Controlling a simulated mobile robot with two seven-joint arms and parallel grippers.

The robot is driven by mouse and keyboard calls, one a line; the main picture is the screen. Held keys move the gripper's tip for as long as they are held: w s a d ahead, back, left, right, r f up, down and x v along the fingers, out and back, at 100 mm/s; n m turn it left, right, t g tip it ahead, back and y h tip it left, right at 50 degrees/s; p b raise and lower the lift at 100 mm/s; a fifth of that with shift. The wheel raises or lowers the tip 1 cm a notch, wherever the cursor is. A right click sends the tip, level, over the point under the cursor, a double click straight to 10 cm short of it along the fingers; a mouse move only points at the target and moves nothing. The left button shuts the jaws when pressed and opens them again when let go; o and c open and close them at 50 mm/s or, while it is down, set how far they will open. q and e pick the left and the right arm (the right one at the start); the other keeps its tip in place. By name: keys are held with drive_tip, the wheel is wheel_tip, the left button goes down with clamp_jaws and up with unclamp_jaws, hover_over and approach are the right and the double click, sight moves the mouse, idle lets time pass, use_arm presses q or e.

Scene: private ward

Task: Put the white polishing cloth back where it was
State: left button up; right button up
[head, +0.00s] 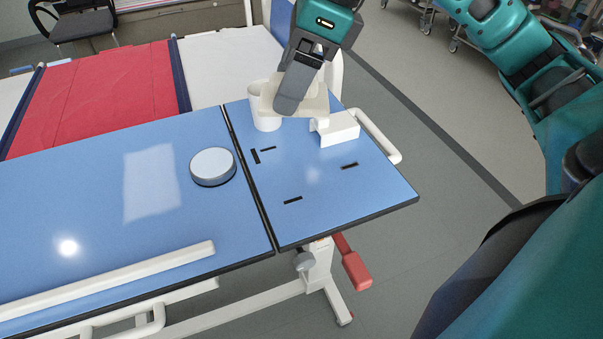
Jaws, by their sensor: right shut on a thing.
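My right gripper (288,105) reaches down from the top over the small blue panel at the table's right end. It is shut on an off-white thing, which looks like the white polishing cloth (315,103) and shows on both sides of the dark finger. The cloth is partly hidden by the finger. I cannot tell whether it touches the white cup (266,121) beside it or the white block (338,130) just in front. My left gripper is not in view.
A round grey-white puck (213,166) sits on the large blue panel (90,210). The small blue panel (350,195) has black slots and free room at its front. A white rail (110,280) lies along the front; a white side handle (380,136) borders the right.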

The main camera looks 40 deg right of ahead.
wheel_tip(320, 180, down, 13)
drive_tip(key=shift+s+f+b, duration=0.1)
drive_tip(key=shift+b, duration=0.9)
drive_tip(key=shift+f, duration=0.5)
wheel_tip(320, 180, down, 4)
drive_tip(key=shift+f+b, duration=0.1)
drive_tip(key=shift+b, duration=0.2)
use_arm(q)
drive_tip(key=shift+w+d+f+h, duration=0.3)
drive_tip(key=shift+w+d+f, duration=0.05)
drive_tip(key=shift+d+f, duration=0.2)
use_arm(e)
drive_tip(key=shift+f, duration=0.2)
drive_tip(key=o, duration=0.6)
drive_tip(key=shift+c, duration=0.2)
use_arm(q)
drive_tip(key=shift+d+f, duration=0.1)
use_arm(e)
drive_tip(key=o, duration=0.5)
drive_tip(key=shift+c, duration=0.2)
